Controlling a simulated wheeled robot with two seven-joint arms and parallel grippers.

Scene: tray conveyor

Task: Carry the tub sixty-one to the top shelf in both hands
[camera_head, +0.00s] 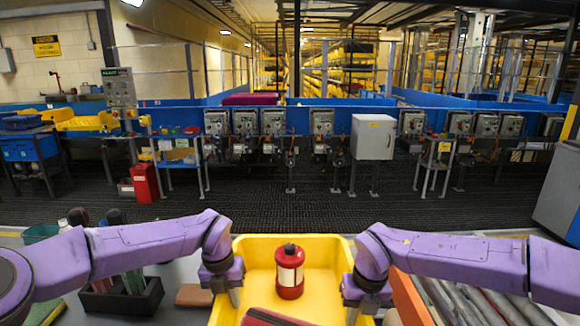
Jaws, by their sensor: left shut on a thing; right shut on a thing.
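A yellow tub (326,284) is at the bottom centre, between my two arms; I see no number on it. My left gripper (234,297) is shut on the tub's left wall. My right gripper (353,313) is shut on its right wall. A red canister (290,273) with a pale label and dark cap stands upright in the tub. A dark red item (268,318) lies in front of it, cut off by the frame's lower edge. The tub's near wall is out of view, and I cannot tell whether the tub is lifted.
A black caddy (121,297) with dark green items and a brown block (194,295) are left of the tub. An orange bin (412,298) with grey rods is close on the right. Machines line the far side.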

